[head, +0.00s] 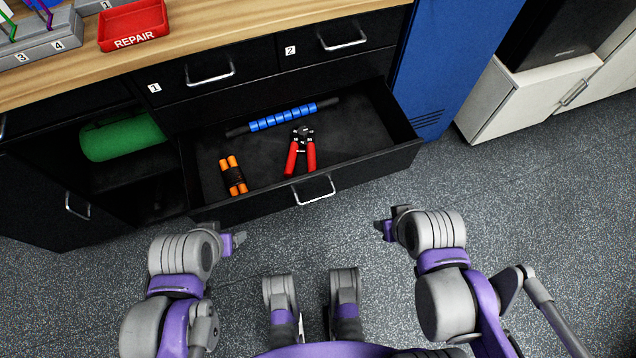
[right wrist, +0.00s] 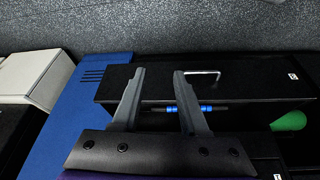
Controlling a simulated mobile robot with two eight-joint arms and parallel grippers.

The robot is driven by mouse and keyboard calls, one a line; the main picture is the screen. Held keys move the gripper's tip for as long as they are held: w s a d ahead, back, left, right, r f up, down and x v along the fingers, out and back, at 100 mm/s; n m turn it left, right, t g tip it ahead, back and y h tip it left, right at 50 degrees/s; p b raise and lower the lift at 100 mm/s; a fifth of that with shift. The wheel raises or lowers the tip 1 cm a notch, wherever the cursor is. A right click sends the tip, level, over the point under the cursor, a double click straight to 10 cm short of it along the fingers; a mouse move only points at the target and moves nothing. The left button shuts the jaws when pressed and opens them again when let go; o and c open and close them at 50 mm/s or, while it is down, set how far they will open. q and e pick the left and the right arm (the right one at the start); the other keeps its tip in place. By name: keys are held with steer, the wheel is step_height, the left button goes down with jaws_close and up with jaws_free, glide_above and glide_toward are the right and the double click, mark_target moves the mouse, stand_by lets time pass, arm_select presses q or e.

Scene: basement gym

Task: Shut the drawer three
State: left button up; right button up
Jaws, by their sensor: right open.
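The large lower drawer (head: 362,171) is pulled out below the drawers labelled 1 and 2. It holds orange-handled bundled items, red-handled hand grips and a blue massage stick. Its front has a silver handle (head: 315,190); its number is not legible. My right gripper (head: 380,231) is in front of the drawer, to the right of the handle and apart from it. In the right wrist view, its two fingers (right wrist: 159,72) are spread with nothing between them, and the drawer front (right wrist: 125,84) shows beyond. My left gripper (head: 238,239) is near the drawer's left front corner; its opening is unclear.
Drawer 1 (head: 225,95) and drawer 2 (head: 305,52) look shut. A green roll (head: 122,138) lies on an open shelf at left. A blue locker (head: 440,60) stands right of the drawers. A red REPAIR tray (head: 135,22) sits on the worktop. Grey floor at right is clear.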

steer(key=w+n, duration=0.1)
steer(key=n, duration=0.1)
steer(key=w+a+n+y, duration=0.1)
steer(key=n, duration=0.1)
steer(key=w+n+p, duration=0.1)
steer(key=n, duration=0.1)
steer(key=shift+a+f+y, duration=0.1)
steer(key=shift+a+y, duration=0.2)
jaws_close()
steer(key=n+y+b, duration=0.3)
steer(key=n+y, duration=0.1)
steer(key=n, duration=0.9)
glide_toward(325, 178)
steer(key=shift+x, duration=2.2)
steer(key=shift+a, duration=0.1)
